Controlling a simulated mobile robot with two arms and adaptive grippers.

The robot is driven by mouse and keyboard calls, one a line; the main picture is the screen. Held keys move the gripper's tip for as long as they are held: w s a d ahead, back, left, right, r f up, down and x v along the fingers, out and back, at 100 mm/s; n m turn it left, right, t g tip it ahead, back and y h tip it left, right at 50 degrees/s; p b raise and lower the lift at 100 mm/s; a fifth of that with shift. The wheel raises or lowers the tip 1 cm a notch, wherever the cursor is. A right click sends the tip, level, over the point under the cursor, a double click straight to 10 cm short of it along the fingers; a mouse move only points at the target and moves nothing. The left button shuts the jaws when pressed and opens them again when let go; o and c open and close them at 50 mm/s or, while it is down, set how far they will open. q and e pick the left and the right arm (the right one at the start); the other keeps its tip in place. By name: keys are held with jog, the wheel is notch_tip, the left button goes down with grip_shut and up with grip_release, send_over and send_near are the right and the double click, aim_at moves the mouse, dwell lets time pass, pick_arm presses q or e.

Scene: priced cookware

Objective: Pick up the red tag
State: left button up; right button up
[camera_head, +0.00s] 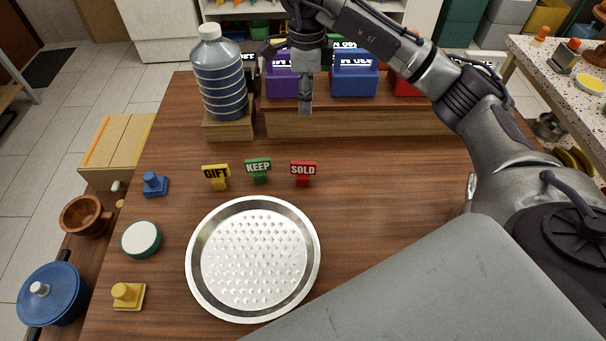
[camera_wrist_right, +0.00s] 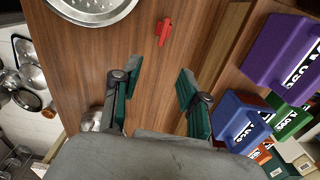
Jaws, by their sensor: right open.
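The red tag (camera_head: 303,173), marked SOLD, stands upright on the wooden table (camera_head: 390,200), right of the green KEEP tag (camera_head: 258,170) and the yellow GIFT tag (camera_head: 215,176). In the right wrist view the red tag (camera_wrist_right: 163,31) shows from above, beyond the fingertips. My right gripper (camera_head: 305,108) hangs above the table near the back shelf, with its fingers pointing down. In the wrist view its two green-padded fingers (camera_wrist_right: 155,92) are apart with nothing between them. My left gripper is not in view.
A perforated metal pan (camera_head: 253,259) lies in front of the tags. A large water bottle (camera_head: 221,75) and a raised wooden shelf (camera_head: 350,122) with purple, blue and red boxes stand behind. Blue and yellow stamp-like pieces and a round lid sit at left. The table right of the red tag is clear.

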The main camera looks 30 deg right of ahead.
jog(key=b, duration=0.8)
send_over(303, 162)
notch_tip(303, 162, down, 10)
jog(key=f, duration=0.4)
jog(key=f+p, duration=0.1)
jog(key=f, duration=0.3)
jog(key=shift+s+d, duration=0.15)
jog(key=shift+d, duration=0.05)
jog(key=shift+a+f+p, duration=0.2)
jog(key=shift+f+p, duration=0.35)
jog(key=shift+f, duration=2.15)
jog(key=shift+c, duration=0.2)
grip_shut()
